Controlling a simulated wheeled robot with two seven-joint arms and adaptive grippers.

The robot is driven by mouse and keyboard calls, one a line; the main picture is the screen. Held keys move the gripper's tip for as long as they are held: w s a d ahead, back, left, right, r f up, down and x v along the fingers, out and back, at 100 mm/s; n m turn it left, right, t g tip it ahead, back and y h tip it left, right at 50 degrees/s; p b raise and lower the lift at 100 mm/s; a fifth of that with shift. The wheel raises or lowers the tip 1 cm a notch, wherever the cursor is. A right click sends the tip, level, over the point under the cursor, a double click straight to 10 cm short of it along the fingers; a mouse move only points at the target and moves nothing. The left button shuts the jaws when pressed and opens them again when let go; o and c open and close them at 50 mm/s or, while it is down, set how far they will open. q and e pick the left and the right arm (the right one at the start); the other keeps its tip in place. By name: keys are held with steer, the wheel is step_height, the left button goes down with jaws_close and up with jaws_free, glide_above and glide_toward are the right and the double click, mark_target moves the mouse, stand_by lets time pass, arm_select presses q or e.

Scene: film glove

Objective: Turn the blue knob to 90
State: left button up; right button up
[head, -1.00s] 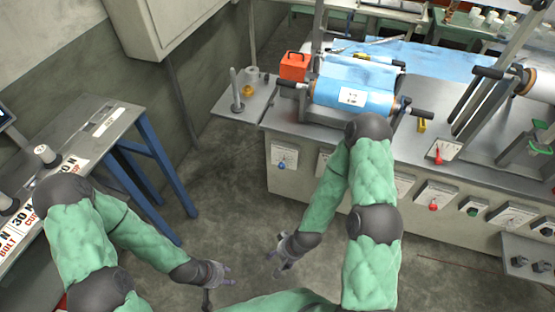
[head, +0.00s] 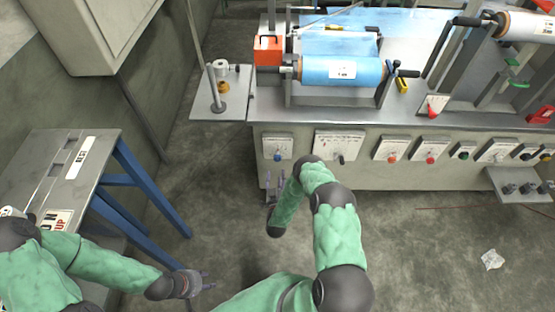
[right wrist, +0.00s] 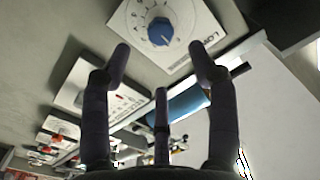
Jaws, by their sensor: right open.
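The blue knob (head: 278,155) sits on a white dial plate (head: 278,147) at the left end of the machine's front panel. In the right wrist view the blue knob (right wrist: 161,32) is round with a white pointer line, on a white scale plate at the top. My right gripper (head: 274,180) is just below the knob in the head view. In the right wrist view its fingers (right wrist: 160,60) are spread and empty, pointing toward the knob and apart from it. My left gripper (head: 205,281) is at lower left, away from the panel; its finger spacing is unclear.
More dials with a black knob (head: 341,158) and red knobs (head: 392,158) line the panel to the right. A blue film roll (head: 342,71) and an orange box (head: 268,50) are on top. A blue-legged table (head: 135,180) stands at left.

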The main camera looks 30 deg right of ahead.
mark_target(277, 160)
steer(key=b+x, duration=0.3)
steer(key=x, duration=0.7)
steer(key=shift+w+d+b, duration=0.1)
steer(key=shift+w+b, duration=0.2)
steer(key=shift+b, duration=0.05)
steer(key=c, duration=1.2)
